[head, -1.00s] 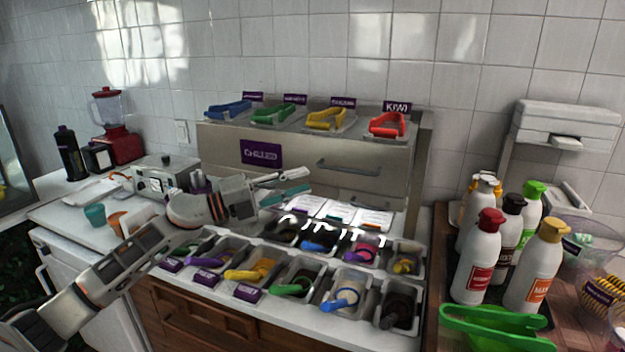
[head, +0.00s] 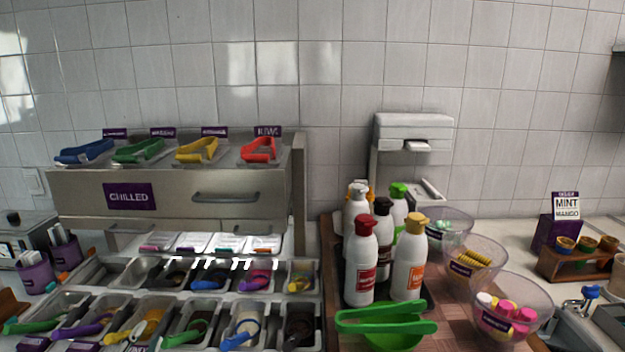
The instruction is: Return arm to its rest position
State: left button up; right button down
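Neither of my grippers can be made out in the head view. The steel topping rail shows at lower left, with trays in two rows. Several trays hold coloured tongs or scoops, among them a green one (head: 186,335), a blue one (head: 208,284) and a purple one (head: 84,328). Above them stands the steel chilled cabinet (head: 165,198) with its drawer shut. Blue tongs (head: 82,152), green tongs (head: 138,151), yellow tongs (head: 198,150) and red tongs (head: 259,151) lie on its top.
A wooden board (head: 330,270) carries several pump bottles, including a red-topped one (head: 361,265), green tongs (head: 385,318) and clear bowls, one with pink and yellow pieces (head: 510,308). A white dispenser (head: 413,133) stands behind. A wooden rack (head: 577,264) is at right.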

pick_arm(q)
jog(key=s+a+f+n+g+y, duration=0.1)
jog(key=s+f+g, duration=0.4)
jog(key=s, duration=0.5)
jog(key=s+a+f+n+g, duration=0.1)
jog(key=s+f+g, duration=0.3)
jog(key=s+f, duration=0.55)
jog(key=d+f+n+t+h, duration=0.1)
jog(key=d+f+t+h, duration=0.1)
jog(key=d+f, duration=0.4)
jog(key=d+f+n+t+h, duration=0.2)
jog(key=d+f+h, duration=0.2)
jog(key=d, duration=0.6)
jog(key=shift+w+d+f+h, duration=0.2)
jog(key=shift+w+f+h, duration=0.2)
jog(key=shift+f, duration=0.45)
